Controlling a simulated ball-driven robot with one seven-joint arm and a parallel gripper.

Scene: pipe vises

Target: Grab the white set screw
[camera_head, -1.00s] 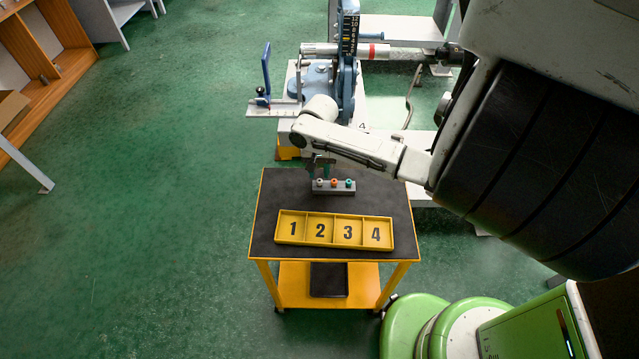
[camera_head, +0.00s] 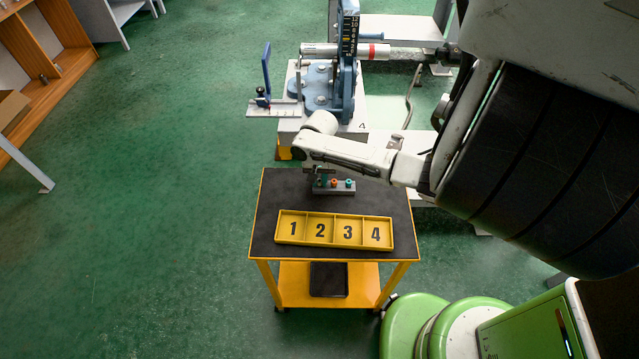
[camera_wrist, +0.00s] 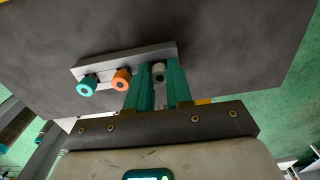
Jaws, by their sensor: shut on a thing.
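The white set screw (camera_wrist: 158,72) stands in the grey holder block (camera_wrist: 125,62) in the wrist view, at the right end of its row. My gripper (camera_wrist: 158,88) has its two green fingers on either side of this screw and is shut on it. In the head view my gripper (camera_head: 321,180) is down at the left end of the holder block (camera_head: 345,188), and it hides the white screw there. An orange set screw (camera_wrist: 121,78) and a teal set screw (camera_wrist: 87,86) sit in the same block.
The block stands on a dark-topped yellow cart (camera_head: 270,200). A yellow tray (camera_head: 335,230) with compartments numbered 1 to 4 lies in front of it, seemingly empty. A blue pipe vise (camera_head: 322,85) stands on a bench behind the cart.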

